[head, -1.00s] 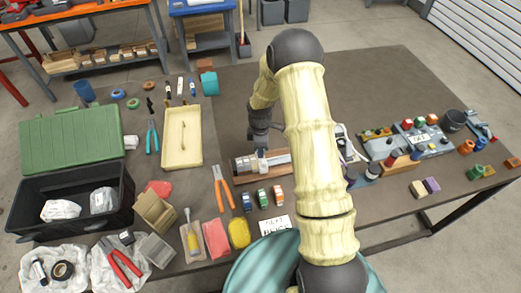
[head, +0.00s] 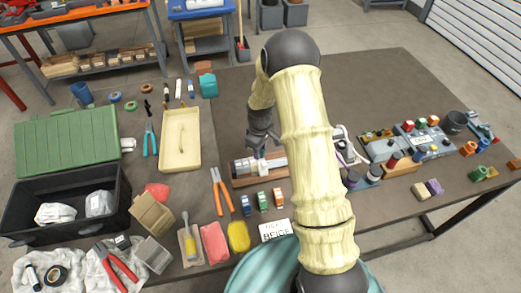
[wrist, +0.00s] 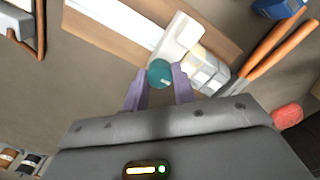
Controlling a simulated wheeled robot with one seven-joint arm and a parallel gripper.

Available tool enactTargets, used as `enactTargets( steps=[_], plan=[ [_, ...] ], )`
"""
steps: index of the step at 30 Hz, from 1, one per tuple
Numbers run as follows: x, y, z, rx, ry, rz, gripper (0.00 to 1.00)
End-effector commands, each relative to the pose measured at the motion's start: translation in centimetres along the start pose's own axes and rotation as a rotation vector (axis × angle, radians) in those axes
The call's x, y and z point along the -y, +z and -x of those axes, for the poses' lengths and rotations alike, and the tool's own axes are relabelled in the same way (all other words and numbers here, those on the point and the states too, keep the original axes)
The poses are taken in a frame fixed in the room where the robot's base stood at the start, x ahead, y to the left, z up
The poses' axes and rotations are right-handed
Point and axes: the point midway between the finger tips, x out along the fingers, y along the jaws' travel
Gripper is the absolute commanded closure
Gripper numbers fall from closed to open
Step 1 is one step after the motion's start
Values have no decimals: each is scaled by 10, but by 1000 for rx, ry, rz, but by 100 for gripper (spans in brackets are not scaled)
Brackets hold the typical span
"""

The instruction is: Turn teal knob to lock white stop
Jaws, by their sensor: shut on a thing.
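The teal knob (wrist: 160,73) is a small round knob with a pale mark on its face. In the wrist view it sits between the purple fingertips of my gripper (wrist: 158,88), which is shut on it. The white stop (wrist: 182,38) lies just beyond the knob, on a pale rail mounted on a wooden board (wrist: 115,25). In the head view my gripper (head: 258,153) is over the rail (head: 272,163) on the wooden board (head: 240,182). The knob is too hidden there to make out.
Orange-handled pliers (head: 221,190) lie left of the board. A cream tray (head: 181,140) stands to the left. A panel with coloured knobs (head: 410,142) stands to the right. The table behind is clear.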

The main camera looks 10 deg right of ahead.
Motion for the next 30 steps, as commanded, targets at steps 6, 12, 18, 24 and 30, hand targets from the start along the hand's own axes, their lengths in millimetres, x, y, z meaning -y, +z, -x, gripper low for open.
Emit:
enactTargets(
  steps=[6, 12, 18, 24, 30],
  plan=[
    [0, -1, 1, -2, 1, -2, 96],
    [0, -1, 1, -1, 1, -2, 56],
    [0, 0, 0, 0, 0, -1, 51],
    [0, 0, 4, -1, 1, -1, 51],
    [-1, 0, 25, -2, 2, -1, 51]
  ],
)
